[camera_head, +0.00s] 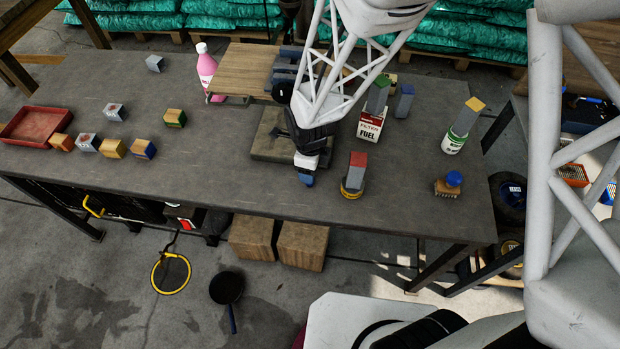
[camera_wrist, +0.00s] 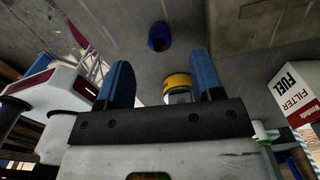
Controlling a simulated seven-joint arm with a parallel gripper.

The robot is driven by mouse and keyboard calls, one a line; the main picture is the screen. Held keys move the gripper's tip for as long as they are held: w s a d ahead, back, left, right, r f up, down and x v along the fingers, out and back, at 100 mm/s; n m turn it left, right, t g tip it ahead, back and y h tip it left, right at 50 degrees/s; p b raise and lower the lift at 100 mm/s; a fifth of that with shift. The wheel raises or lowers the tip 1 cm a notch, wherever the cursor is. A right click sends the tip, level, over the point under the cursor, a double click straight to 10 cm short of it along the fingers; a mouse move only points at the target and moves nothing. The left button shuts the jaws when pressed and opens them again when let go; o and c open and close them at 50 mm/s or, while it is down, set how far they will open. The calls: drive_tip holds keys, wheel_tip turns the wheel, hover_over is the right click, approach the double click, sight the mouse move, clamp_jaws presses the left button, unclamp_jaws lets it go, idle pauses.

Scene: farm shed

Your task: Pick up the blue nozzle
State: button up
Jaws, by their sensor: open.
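A small blue, rounded piece with a dark opening, which I take as the blue nozzle (camera_wrist: 159,36), stands on the table beyond my fingertips in the wrist view. My gripper (camera_wrist: 158,76) is open, with its two blue fingers apart and nothing held between them. The nozzle is apart from both fingers and lines up roughly with the gap. In the head view my gripper (camera_head: 306,178) points down at the front-middle of the table (camera_head: 230,190). There I cannot separate the nozzle from the blue fingers.
A yellow round tin (camera_head: 352,190) with a red-and-grey block on top stands close to the right. A fuel filter box (camera_head: 370,124) stands behind it. A brush with a blue knob (camera_head: 454,179) lies farther right. Several blocks and a red tray (camera_head: 36,124) are left.

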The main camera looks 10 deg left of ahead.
drive_tip(key=shift+f, duration=0.1)
drive_tip(key=shift+f, duration=2.5)
drive_tip(key=shift+c, duration=0.2)
drive_tip(key=c, duration=1)
